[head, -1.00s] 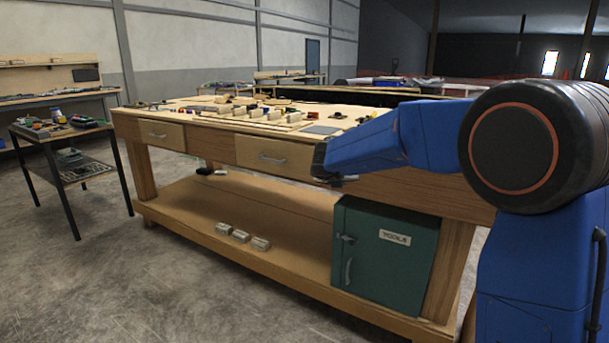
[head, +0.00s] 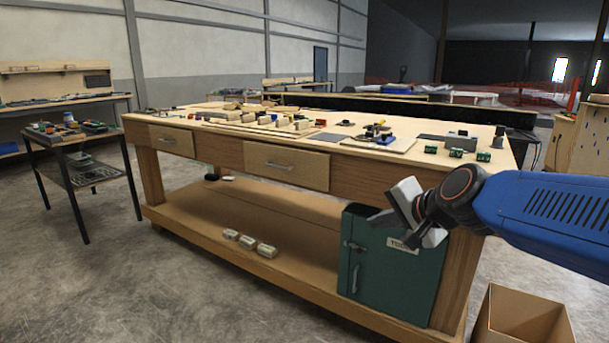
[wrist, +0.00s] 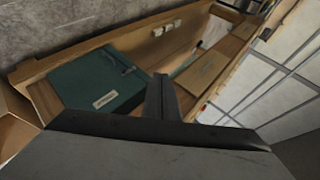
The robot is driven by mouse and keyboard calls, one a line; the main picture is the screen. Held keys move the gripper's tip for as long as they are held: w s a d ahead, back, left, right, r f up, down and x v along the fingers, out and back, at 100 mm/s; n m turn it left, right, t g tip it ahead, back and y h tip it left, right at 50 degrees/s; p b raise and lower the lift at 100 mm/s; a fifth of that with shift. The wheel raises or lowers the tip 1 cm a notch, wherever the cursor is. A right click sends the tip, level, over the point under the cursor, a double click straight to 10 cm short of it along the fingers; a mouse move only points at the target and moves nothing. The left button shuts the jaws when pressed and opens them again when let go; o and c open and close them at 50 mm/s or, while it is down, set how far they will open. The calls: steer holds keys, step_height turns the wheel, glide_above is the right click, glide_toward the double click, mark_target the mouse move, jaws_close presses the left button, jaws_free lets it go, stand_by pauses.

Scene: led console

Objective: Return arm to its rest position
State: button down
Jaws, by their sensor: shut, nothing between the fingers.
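My gripper (head: 380,219) is shut and empty in the head view. It is in front of the workbench, below the tabletop edge and before the upper part of the green tool cabinet. My blue arm reaches in from the right edge. In the wrist view, the closed fingers (wrist: 161,92) point toward the bench, with nothing between them.
The wooden workbench (head: 350,168) carries blocks and small boards on top. The green cabinet (head: 385,275) and several small blocks (head: 248,243) are on its lower shelf. An open cardboard box (head: 520,318) stands at lower right. Floor at left front is clear.

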steer(key=s+d+f+n+g+h, duration=0.2)
steer(key=s+d+f+n, duration=0.2)
steer(key=s, duration=0.8)
steer(key=s+d+f+n+g+h, duration=0.2)
steer(key=s+d+f+n, duration=0.3)
steer(key=s+d+f, duration=0.3)
steer(key=s+f+g, duration=0.1)
steer(key=s+f, duration=0.1)
steer(key=s, duration=0.1)
steer(key=shift+s+h, duration=0.3)
steer(key=shift+s, duration=0.05)
